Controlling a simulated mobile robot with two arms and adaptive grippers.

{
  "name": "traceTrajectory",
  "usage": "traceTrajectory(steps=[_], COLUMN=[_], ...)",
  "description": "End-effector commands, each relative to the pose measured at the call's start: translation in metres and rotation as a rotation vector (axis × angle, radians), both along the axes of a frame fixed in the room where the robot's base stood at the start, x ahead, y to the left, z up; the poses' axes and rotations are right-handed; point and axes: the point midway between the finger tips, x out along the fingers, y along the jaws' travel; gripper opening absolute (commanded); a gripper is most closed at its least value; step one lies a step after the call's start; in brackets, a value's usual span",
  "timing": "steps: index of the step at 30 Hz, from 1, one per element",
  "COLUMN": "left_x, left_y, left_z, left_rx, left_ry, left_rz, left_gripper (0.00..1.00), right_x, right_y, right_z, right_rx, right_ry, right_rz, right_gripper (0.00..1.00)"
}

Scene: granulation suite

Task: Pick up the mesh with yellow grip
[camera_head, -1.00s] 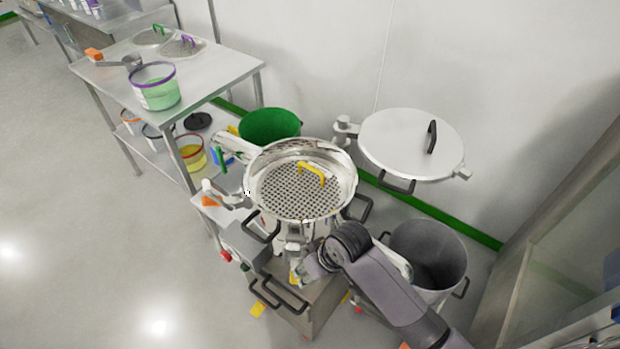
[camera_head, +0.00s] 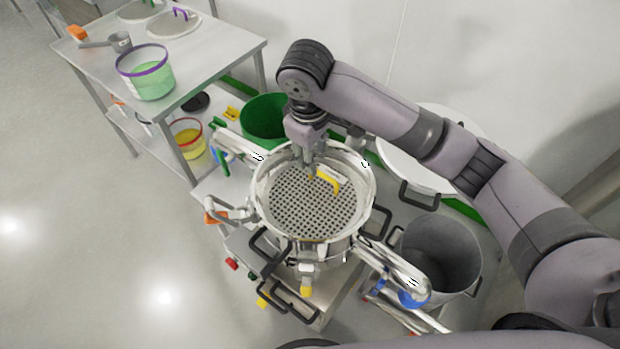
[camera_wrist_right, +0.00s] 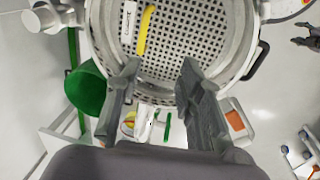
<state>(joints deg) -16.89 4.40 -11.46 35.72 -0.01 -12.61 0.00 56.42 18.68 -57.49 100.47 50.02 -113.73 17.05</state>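The mesh (camera_head: 300,211) is a round perforated metal plate lying in the steel bowl of the sieving machine (camera_head: 264,208). Its yellow grip (camera_head: 328,181) rises from the far part of the plate. It also shows at the top of the right wrist view (camera_wrist_right: 146,28). My right gripper (camera_head: 311,166) points down over the bowl's far side, close beside the grip. In the right wrist view its two fingers (camera_wrist_right: 157,80) are spread with nothing between them, and the grip lies beyond the fingertips. A dark claw-like shape at that view's right edge may be my left gripper (camera_wrist_right: 306,36).
A steel table (camera_head: 217,50) at the left holds a purple-rimmed bucket (camera_head: 148,80) and other meshes. A green bucket (camera_head: 263,116) stands behind the bowl. A grey drum (camera_head: 440,252) stands at the right. My right arm partly covers the round lid (camera_head: 412,175).

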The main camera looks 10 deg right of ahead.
Motion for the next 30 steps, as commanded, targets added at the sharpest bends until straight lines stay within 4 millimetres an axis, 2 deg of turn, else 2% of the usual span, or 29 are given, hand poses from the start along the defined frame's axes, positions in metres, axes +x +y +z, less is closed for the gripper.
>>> traceTrajectory(steps=[3,6,10,14,17,21,24,30], left_x=[0.009,0.011,0.0,-0.018,-0.023,-0.019,-0.009,0.005], left_y=[0.0,0.0,0.0,0.003,0.005,0.005,0.005,0.003], left_z=[0.001,-0.001,-0.007,0.004,0.008,0.013,0.016,0.021], left_rx=[-0.001,0.0,0.0,0.004,0.006,0.007,0.006,0.004], left_ry=[-0.012,-0.015,-0.001,0.026,0.033,0.028,0.014,-0.008], left_rz=[0.0,0.0,0.0,-0.001,-0.002,-0.002,-0.002,-0.002], left_gripper=[0.45,0.45,0.45,0.45,0.45,0.45,0.45,0.45], right_x=[0.008,0.01,0.011,0.016,0.019,0.022,0.024,0.026], right_y=[-0.009,-0.012,-0.015,-0.021,-0.024,-0.027,-0.028,-0.03], right_z=[0.013,0.011,-0.012,-0.035,-0.056,-0.083,-0.095,-0.107], right_rx=[-0.045,-0.057,-0.056,-0.059,-0.06,-0.058,-0.056,-0.057], right_ry=[-0.003,0.001,0.006,0.004,0.003,0.001,0.0,-0.001], right_rz=[-0.011,-0.015,-0.016,-0.017,-0.018,-0.016,-0.015,-0.016], right_gripper=[0.35,0.35,0.35,0.35,0.35,0.35,0.35,0.35])
